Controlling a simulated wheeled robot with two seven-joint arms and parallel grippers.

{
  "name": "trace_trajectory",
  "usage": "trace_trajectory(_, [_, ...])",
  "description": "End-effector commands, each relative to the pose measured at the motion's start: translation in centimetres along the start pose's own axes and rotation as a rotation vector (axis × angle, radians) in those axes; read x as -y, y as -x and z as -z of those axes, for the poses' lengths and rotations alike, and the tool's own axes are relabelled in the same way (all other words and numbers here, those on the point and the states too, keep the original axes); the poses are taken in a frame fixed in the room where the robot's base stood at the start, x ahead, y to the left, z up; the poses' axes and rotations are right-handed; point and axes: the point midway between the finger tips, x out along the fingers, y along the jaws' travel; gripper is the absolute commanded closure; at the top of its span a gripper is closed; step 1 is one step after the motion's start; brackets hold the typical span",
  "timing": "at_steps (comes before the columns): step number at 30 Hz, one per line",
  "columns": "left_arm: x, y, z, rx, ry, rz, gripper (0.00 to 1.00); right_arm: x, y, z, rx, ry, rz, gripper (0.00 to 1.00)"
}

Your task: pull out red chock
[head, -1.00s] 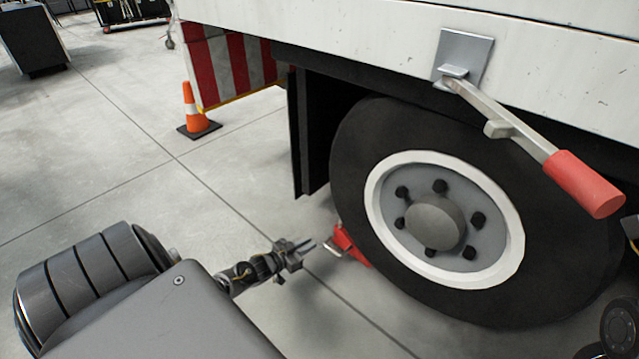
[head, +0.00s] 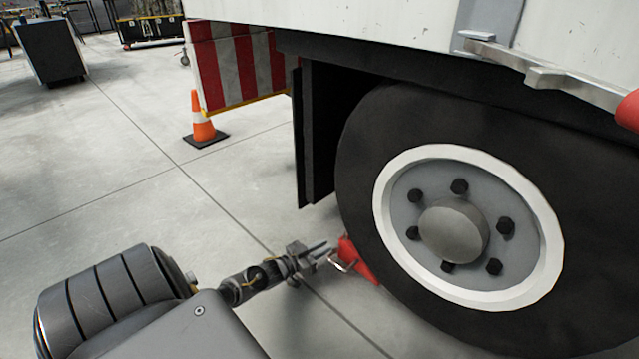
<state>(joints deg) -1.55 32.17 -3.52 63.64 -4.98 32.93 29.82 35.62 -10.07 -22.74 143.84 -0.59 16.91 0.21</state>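The red chock (head: 357,262) sits on the floor against the left side of the truck's black tyre (head: 372,150). A small metal handle (head: 342,264) sticks out from its left side. My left gripper (head: 324,251) is just left of the chock, with its fingers pointing right toward the handle. The fingers look a little apart, with a gap between them. They appear close to the handle; I cannot tell if they touch it. Part of the chock is hidden behind the tyre. My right gripper is not in view.
The white truck body (head: 400,45) overhangs the wheel, with a lever (head: 540,72) on its side. A black mud flap (head: 314,135) hangs behind the chock. An orange cone (head: 202,120) stands at the back left. The floor to the left is clear.

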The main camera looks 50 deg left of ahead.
Motion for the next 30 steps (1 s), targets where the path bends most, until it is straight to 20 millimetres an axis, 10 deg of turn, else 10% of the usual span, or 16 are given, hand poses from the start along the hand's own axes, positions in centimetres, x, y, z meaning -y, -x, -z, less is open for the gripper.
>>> trace_trajectory(15, [-0.1, -8.4, -0.4, -0.002, -0.001, -0.002, 0.83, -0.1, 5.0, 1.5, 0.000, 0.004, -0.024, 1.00])
trace_trajectory(30, [-0.1, -9.9, 0.0, 0.001, 0.000, -0.003, 0.83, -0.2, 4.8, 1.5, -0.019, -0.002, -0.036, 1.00])
